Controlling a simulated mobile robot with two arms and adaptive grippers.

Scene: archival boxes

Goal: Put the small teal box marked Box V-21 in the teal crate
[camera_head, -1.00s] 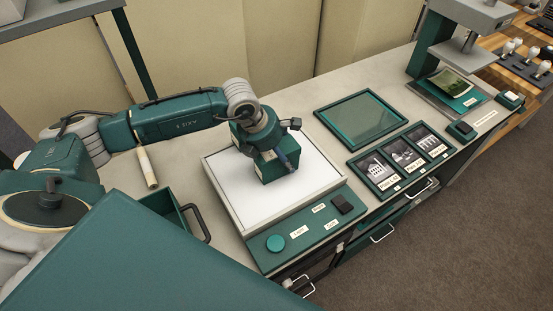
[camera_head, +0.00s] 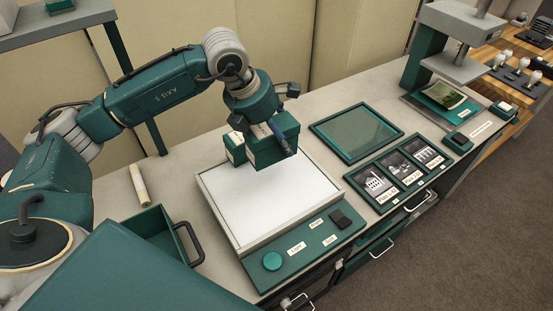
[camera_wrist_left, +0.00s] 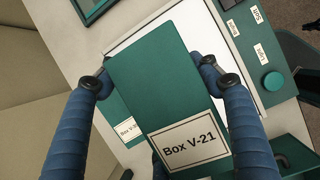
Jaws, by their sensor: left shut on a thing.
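My left gripper (camera_head: 272,128) is shut on the small teal box (camera_head: 268,152) and holds it above the white light panel (camera_head: 265,205). In the left wrist view the box (camera_wrist_left: 160,75) sits between the blue fingers, and its label reads Box V-21. A second teal box (camera_head: 234,147) with a pale label stands behind the held box. It is partly covered in the left wrist view (camera_wrist_left: 124,122). The teal crate (camera_head: 152,222), open-topped with a dark handle, stands left of the panel. My right gripper is not in view.
A pale roll (camera_head: 139,185) lies behind the crate. A teal framed panel (camera_head: 356,131) and a tray of photo plates (camera_head: 400,172) lie to the right. A press-like stand (camera_head: 432,60) is at the far right. A large teal surface fills the lower left.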

